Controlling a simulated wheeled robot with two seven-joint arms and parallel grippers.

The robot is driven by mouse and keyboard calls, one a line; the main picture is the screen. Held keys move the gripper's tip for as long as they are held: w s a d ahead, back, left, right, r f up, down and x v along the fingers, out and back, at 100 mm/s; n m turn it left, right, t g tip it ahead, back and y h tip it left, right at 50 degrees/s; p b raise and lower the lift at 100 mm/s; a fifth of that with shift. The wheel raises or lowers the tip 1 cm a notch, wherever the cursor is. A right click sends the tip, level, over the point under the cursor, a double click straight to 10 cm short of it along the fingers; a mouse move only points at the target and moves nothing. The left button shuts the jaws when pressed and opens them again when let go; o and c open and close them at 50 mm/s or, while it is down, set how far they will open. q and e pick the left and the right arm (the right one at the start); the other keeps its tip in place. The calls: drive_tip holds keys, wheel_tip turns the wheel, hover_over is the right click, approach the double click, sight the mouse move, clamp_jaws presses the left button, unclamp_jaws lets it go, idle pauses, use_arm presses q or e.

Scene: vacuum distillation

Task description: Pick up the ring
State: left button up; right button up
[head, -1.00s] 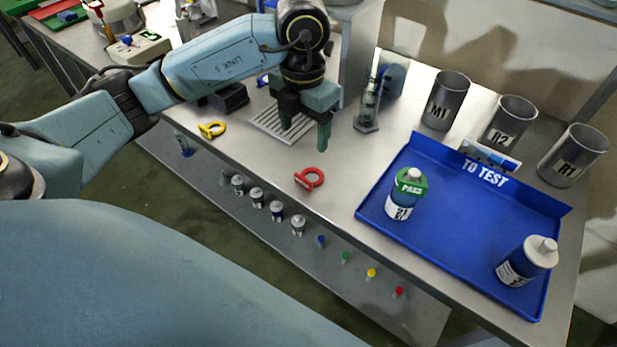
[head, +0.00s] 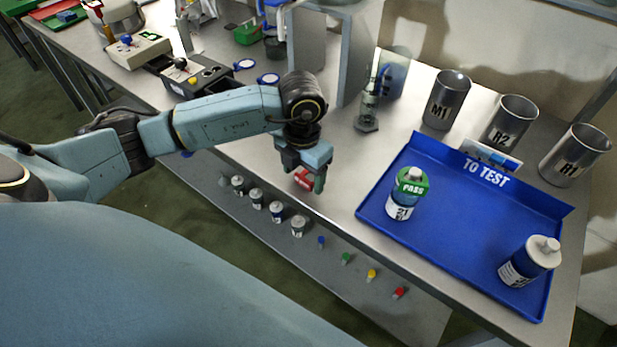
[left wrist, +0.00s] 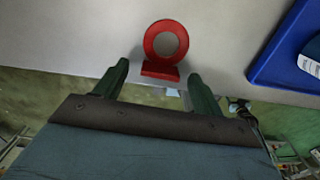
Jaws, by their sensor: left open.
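A red ring (head: 303,178) with a flat tab lies on the steel bench near its front edge. In the head view my left gripper partly covers it. The left wrist view shows the whole ring (left wrist: 160,71), flat on the bench, its tab toward me. My left gripper (head: 301,182) points down over the ring, open and empty. In the left wrist view its fingertips (left wrist: 158,70) stand either side of the tab, with the ring's loop just beyond them. I cannot tell the exact height above the bench. My right gripper is not in view.
A blue tray (head: 450,245) marked TO TEST stands to the right, holding two bottles; one bears a green PASS ring (head: 411,184). Metal cups (head: 446,100) stand behind it. Blue rings (head: 244,64) lie further back. A lower shelf (head: 270,237) holds small jars.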

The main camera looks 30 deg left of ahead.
use_arm(q)
drive_tip(key=c, duration=1.1)
drive_tip(key=shift+o, duration=0.2)
drive_tip(key=shift+r, duration=0.1)
